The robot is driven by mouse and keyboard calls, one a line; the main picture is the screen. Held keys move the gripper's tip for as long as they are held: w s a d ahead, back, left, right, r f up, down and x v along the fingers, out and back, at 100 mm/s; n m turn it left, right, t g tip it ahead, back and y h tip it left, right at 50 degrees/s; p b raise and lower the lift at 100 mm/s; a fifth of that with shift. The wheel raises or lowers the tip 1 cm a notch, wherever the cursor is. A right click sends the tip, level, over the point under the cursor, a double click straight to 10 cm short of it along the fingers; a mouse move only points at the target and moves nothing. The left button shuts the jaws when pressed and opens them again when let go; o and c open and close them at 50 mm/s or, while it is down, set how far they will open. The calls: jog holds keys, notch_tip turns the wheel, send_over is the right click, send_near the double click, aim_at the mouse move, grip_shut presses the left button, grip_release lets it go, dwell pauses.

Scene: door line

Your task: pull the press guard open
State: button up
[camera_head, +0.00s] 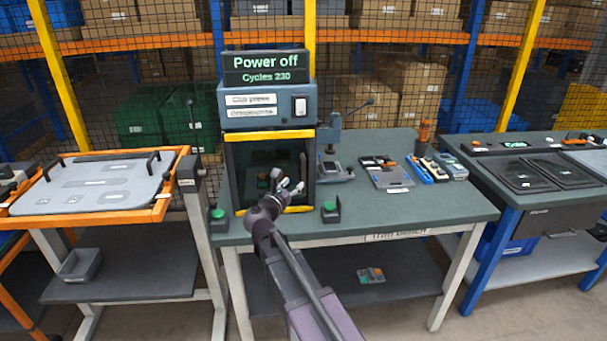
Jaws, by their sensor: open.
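The press (268,100) stands at the left end of the green-topped bench. Its sign (265,68) reads "Power off" and "Cycles 230". The guard (245,165) is a dark see-through front on the press, with a yellow bar (268,134) along the top and a yellow strip near the bottom. It seems to cover the opening. My gripper (287,182) is open and empty, in front of the guard's lower right part. I cannot tell whether it touches the guard. My arm hides part of the bottom strip. A white rocker switch (300,106) sits on the press head.
Green buttons stand on both sides of the press, at left (218,219) and right (330,211). A lever tool (333,140) is close on the right. Trays (388,172) lie farther right. An orange-framed cart (95,185) is at left. The bench's front right is clear.

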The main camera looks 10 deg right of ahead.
send_over(303, 193)
jog(key=shift+w+d, duration=0.1)
jog(key=shift+w, duration=0.3)
grip_shut()
